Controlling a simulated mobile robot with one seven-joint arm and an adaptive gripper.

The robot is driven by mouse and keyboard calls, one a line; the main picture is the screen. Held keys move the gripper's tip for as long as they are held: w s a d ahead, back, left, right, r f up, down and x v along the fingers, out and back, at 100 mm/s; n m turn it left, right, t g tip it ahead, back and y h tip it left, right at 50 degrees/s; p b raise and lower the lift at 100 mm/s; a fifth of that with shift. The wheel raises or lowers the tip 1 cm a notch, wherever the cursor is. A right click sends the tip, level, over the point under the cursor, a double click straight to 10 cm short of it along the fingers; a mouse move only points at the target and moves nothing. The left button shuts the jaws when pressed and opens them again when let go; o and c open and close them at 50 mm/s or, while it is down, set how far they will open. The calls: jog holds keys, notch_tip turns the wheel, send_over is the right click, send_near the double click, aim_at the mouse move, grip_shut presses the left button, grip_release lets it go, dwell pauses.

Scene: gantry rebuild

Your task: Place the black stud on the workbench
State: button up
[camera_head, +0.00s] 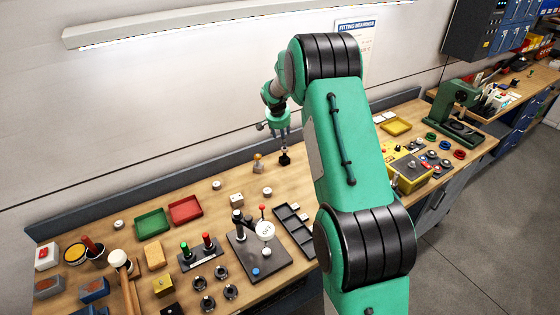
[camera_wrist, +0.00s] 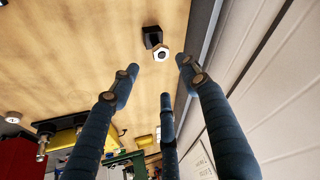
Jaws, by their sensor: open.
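A black piece, which looks like the black stud (camera_head: 284,160), stands on the workbench (camera_head: 330,158) near its back edge. In the wrist view the dark block (camera_wrist: 152,37) shows beside a pale, ringed hexagonal face (camera_wrist: 161,55); I cannot tell whether they are one piece. My gripper (camera_head: 284,146) is just above it, pointing down. In the wrist view my gripper (camera_wrist: 160,76) has its fingers spread, with nothing between them, and the dark block lies beyond the fingertips. Whether any finger touches it is not clear.
A small orange-topped piece (camera_head: 258,163) stands just left of the black piece. Red (camera_head: 186,210) and green (camera_head: 151,223) trays lie farther left. A dark fixture plate (camera_head: 262,262) and a black compartment tray (camera_head: 296,228) are nearer. The wall (camera_head: 140,120) is close behind.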

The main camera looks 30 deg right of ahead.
jog(key=s+a+r+n+t+y, duration=0.1)
jog(key=s+a+r+n, duration=0.1)
jog(key=s+a+r, duration=1)
jog(key=s+a+r+n, duration=0.2)
jog(key=s+a+r, duration=0.75)
jog(key=r, duration=0.45)
jog(key=s+a+n+y, duration=0.1)
jog(key=s+a, duration=0.3)
jog(key=s, duration=0.7)
jog(key=s+a+n+t, duration=0.1)
jog(key=s+a+n, duration=0.2)
jog(key=s, duration=0.7)
jog(key=s+a+n+y, duration=0.1)
jog(key=s+a, duration=0.5)
jog(key=s, duration=0.5)
jog(key=shift+s+a+n+y, duration=0.25)
jog(key=shift+s+n+y, duration=0.05)
jog(key=shift+n, duration=0.1)
notch_tip(320, 180, down, 6)
jog(key=b, duration=0.6)
jog(key=shift+f+b, duration=0.2)
jog(key=shift+b, duration=0.1)
